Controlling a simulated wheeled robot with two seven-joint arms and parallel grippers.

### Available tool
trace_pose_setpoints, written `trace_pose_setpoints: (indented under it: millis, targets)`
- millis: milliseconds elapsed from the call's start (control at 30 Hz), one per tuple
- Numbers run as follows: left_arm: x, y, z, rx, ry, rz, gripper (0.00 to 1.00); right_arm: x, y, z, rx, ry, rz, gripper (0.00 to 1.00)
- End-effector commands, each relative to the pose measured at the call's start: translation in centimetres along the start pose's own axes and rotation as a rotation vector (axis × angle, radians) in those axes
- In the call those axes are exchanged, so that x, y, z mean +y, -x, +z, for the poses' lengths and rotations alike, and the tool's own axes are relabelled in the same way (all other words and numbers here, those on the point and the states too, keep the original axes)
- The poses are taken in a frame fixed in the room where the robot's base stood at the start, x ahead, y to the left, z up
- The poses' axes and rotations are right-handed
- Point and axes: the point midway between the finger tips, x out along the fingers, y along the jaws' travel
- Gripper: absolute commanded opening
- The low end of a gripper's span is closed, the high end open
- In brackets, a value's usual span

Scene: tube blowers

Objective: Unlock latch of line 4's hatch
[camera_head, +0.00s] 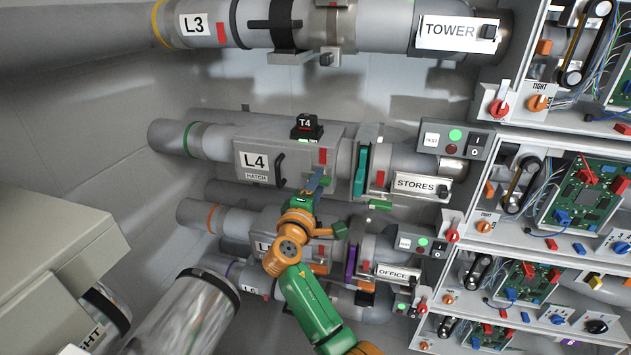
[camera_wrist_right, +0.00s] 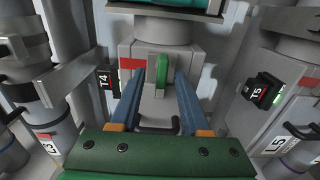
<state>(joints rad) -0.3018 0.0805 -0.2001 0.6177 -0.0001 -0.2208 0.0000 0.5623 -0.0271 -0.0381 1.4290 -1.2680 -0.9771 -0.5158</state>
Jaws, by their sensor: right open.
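Line 4's hatch (camera_head: 257,158) is a grey housing on the L4 pipe, with a black handle and a red mark. In the right wrist view the hatch's latch (camera_wrist_right: 162,74) is a small green lever by the red mark (camera_wrist_right: 132,63), standing lengthwise between my fingers. My right gripper (camera_head: 318,180) reaches up to the right end of the hatch, its blue fingers open. In the wrist view the open right gripper (camera_wrist_right: 161,82) has one finger on each side of the latch, with gaps visible. In the head view the fingers mostly hide the latch. My left gripper is out of view.
A black T4 box (camera_head: 305,127) sits atop line 4. The teal slide (camera_head: 361,170) and STORES sign (camera_head: 415,184) stand to the right. The L3 pipe (camera_head: 212,24) runs above. The line 5 pipe (camera_head: 205,216) lies close below. Electronics shelves (camera_head: 545,145) fill the right side.

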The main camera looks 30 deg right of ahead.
Motion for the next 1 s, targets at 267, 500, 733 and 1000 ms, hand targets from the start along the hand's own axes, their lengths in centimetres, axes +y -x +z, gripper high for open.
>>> trace_pose_setpoints:
  millis: [267, 500, 733, 1000]
  targets:
    - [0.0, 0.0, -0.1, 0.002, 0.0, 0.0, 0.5, -0.1, -0.5, 0.0, 0.002, -0.002, -0.001, 0.46]
    - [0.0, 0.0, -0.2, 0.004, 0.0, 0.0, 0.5, -0.1, -0.4, 0.0, 0.002, -0.001, -0.001, 0.0]
    - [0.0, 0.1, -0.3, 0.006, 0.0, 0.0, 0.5, 0.0, -0.4, 0.0, 0.002, 0.006, 0.0, 0.0]
    - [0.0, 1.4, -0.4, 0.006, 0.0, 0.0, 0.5, 0.3, -0.5, 0.0, 0.002, 0.112, 0.001, 0.0]
